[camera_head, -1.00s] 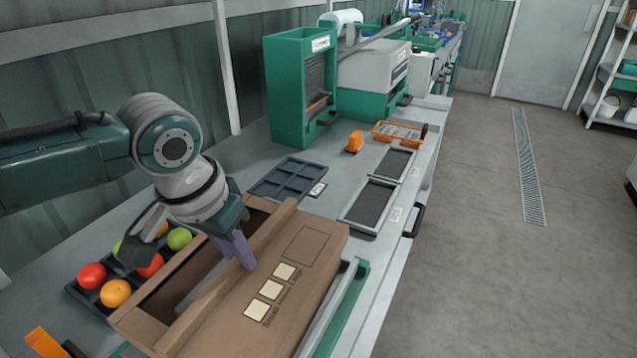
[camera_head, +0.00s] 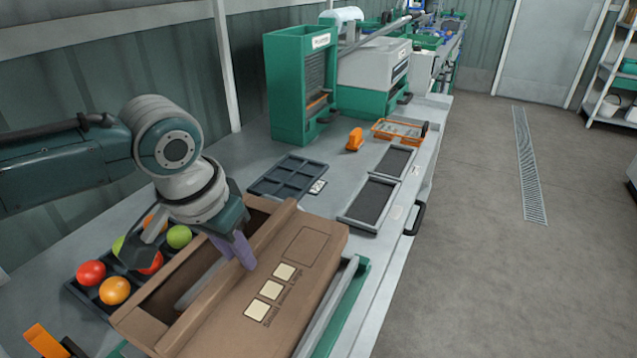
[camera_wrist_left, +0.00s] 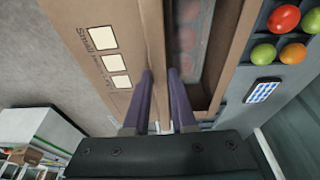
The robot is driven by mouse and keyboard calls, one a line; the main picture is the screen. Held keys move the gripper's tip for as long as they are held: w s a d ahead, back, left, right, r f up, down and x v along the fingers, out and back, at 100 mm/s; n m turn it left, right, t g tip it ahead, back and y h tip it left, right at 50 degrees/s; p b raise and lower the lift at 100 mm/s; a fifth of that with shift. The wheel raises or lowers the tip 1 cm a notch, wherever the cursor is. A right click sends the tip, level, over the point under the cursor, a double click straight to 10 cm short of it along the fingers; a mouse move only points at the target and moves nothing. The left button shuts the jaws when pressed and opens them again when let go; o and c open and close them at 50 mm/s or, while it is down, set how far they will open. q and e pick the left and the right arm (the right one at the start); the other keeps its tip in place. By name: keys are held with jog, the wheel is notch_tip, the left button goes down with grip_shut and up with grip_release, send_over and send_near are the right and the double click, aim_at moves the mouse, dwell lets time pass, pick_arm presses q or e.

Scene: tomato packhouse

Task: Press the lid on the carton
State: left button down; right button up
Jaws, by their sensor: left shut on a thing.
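The brown carton (camera_head: 136,327) stands on the bench with its long opening uncovered on the left side. The lid (camera_head: 305,285) is a brown panel with three cream squares and printing, lying to the right of the opening. A raised flap (camera_head: 220,283) runs along its left edge. My left gripper (camera_head: 240,258) has its purple fingers at this flap, shut on it. In the left wrist view the fingers (camera_wrist_left: 160,74) sit on either side of the lid's edge. Dim reddish round shapes show inside the carton (camera_wrist_left: 235,65). My right gripper is not in view.
A dark tray (camera_head: 88,299) with several red, orange and green tomatoes stands left of the carton. An empty compartment tray (camera_head: 289,178) lies behind it. Two dark flat trays (camera_head: 370,203), an orange tool (camera_head: 354,140) and a green machine (camera_head: 299,90) stand farther back.

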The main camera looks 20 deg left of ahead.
pick_arm(q)
jog(key=shift+f, duration=0.1)
jog(key=c, duration=0.7)
grip_release()
jog(key=shift+c, duration=1.4)
notch_tip(320, 180, up, 8)
jog(key=p, duration=0.9)
